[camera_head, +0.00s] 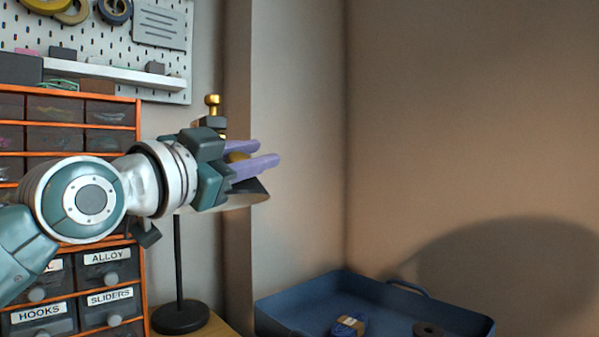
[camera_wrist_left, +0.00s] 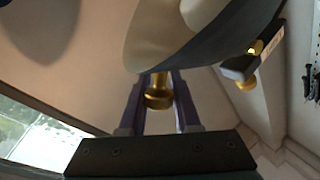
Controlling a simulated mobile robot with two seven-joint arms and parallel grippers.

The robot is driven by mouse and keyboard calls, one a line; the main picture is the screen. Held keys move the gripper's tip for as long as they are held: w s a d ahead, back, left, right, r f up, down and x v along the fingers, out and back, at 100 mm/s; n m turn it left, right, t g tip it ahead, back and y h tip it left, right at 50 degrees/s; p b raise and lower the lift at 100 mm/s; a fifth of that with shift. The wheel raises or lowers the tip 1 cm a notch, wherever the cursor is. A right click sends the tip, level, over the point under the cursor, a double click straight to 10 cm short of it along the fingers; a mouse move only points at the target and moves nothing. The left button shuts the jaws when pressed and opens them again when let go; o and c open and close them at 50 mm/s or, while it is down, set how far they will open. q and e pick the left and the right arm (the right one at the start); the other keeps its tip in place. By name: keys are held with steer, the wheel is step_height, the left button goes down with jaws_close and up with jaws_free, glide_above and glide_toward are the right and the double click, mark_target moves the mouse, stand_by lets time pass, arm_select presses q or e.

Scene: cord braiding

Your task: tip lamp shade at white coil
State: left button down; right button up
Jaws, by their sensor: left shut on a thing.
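A desk lamp stands beside the drawer cabinet, with a round black base (camera_head: 180,318) and a thin black pole. Its shade (camera_head: 252,192) is dark outside and pale inside, partly hidden behind my gripper; in the left wrist view the shade (camera_wrist_left: 165,38) fills the top. My left gripper (camera_head: 266,153), with purple fingers, is shut on a gold knob (camera_wrist_left: 158,94) at the shade. A brass fitting (camera_head: 212,104) rises behind the gripper. I see no white coil. My right gripper is not in view.
A blue tray (camera_head: 275,318) at the bottom holds a blue coil (camera_head: 349,325) and a dark ring (camera_head: 430,330). An orange-framed drawer cabinet (camera_head: 139,190) and a pegboard (camera_head: 187,62) with a shelf are at left. The air right of the gripper is clear.

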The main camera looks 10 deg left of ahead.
arm_select(q)
steer(key=shift+w+a+f+m+t+h+b, duration=0.15)
steer(key=shift+f+m+t+h+b, duration=0.15)
steer(key=shift+f+m+b, duration=0.55)
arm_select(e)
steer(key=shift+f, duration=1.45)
arm_select(q)
steer(key=shift+r, duration=0.25)
steer(key=c, duration=0.6)
jaws_free()
steer(key=v, duration=1)
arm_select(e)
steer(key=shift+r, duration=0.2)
